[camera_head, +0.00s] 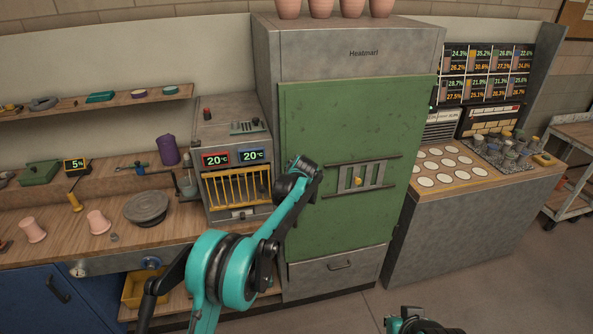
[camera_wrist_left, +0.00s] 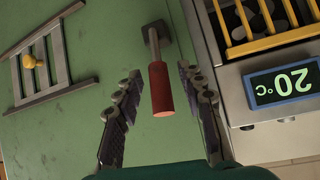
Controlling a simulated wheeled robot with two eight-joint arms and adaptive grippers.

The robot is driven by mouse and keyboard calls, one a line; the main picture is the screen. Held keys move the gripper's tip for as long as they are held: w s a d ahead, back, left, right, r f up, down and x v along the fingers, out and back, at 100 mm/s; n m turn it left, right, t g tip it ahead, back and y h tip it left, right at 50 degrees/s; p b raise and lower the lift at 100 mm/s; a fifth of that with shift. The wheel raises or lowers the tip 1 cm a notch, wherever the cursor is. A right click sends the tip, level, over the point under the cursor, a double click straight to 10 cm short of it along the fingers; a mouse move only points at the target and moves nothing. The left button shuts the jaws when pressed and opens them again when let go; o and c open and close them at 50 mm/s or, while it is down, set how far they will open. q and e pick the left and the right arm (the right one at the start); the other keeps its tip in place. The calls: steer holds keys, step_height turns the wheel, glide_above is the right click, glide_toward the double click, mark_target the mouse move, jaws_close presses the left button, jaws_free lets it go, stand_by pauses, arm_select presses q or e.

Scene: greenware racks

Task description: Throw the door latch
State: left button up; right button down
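The green kiln door (camera_head: 345,130) is closed. It also fills much of the left wrist view (camera_wrist_left: 95,60). There, the latch handle, a red cylinder (camera_wrist_left: 160,88) on a metal stem from a dark square mount (camera_wrist_left: 156,32), sticks out from the door. My left gripper (camera_wrist_left: 160,76) is open, with one finger on each side of the red handle and visible gaps to both. In the head view my left wrist is in front of the door's left edge, and the handle is hidden behind it. Only a piece of my right arm shows at the bottom edge.
A barred vent with a yellow knob (camera_head: 358,181) is on the door. Left of the door stands a small oven with yellow bars (camera_head: 238,186) and 20 °C displays. A drawer (camera_head: 338,268) sits below the door. Open floor lies in front.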

arm_select(q)
steer(key=v, duration=1.2)
